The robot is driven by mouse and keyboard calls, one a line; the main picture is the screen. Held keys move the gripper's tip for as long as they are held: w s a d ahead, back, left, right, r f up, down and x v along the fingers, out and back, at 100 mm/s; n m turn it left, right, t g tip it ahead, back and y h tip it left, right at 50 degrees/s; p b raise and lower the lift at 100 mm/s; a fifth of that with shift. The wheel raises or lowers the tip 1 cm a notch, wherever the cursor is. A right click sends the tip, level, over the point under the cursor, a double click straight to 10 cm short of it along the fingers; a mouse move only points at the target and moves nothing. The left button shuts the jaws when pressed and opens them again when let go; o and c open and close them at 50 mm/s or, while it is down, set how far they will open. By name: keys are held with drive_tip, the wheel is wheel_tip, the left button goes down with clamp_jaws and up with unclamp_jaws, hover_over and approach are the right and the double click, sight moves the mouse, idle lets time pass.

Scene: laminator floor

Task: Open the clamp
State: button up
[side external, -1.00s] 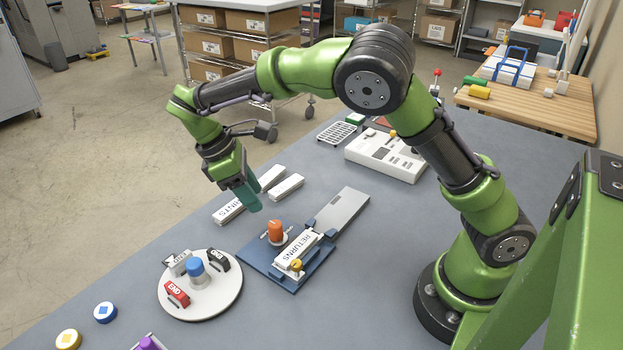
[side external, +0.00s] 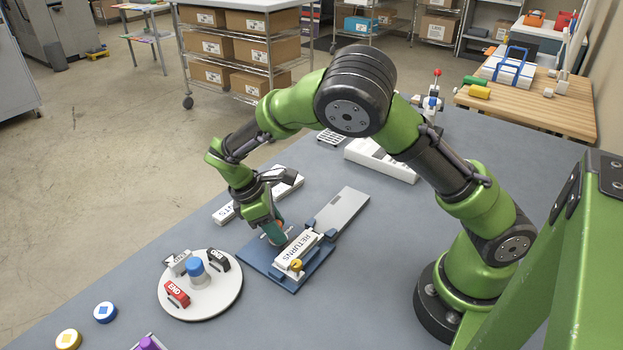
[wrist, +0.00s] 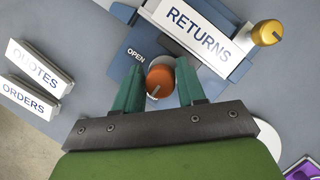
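The clamp is a blue fixture (side external: 262,262) on the grey table, holding a white block labelled RETURNS (side external: 297,247). An orange knob (wrist: 160,80) stands on it beside the word OPEN (wrist: 136,54). A yellow knob (side external: 296,265) sits at the near end of the RETURNS block and also shows in the wrist view (wrist: 268,33). My gripper (side external: 276,236) is down at the orange knob. In the wrist view its teal fingers (wrist: 160,72) are open on either side of the knob, with small gaps visible. In the side view my fingers mostly hide the orange knob.
A round white turntable (side external: 230,298) with a blue knob and small labelled blocks stands at front left. White blocks labelled QUOTES (wrist: 40,60) and ORDERS (wrist: 30,97) lie beside the clamp. A grey plate (side external: 342,208) extends behind it. A white device (side external: 383,160) is farther back.

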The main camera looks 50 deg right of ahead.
drive_tip(key=c, duration=0.6)
drive_tip(key=shift+m, duration=0.4)
drive_tip(key=m+g+y, duration=0.1)
drive_tip(key=m, duration=0.2)
drive_tip(key=shift+m+y, duration=0.3)
drive_tip(key=shift+m, duration=0.1)
drive_tip(key=m, duration=0.2)
drive_tip(key=m+y, duration=0.1)
drive_tip(key=m, duration=0.1)
drive_tip(key=shift+m+y, duration=0.3)
drive_tip(key=m+y, duration=0.1)
drive_tip(key=m, duration=0.3)
drive_tip(key=shift+r+y, duration=0.1)
drive_tip(key=shift+y, duration=0.3)
drive_tip(key=m+t+y, duration=0.1)
drive_tip(key=m, duration=0.3)
drive_tip(key=shift+w+m, duration=0.1)
drive_tip(key=shift+m, duration=0.4)
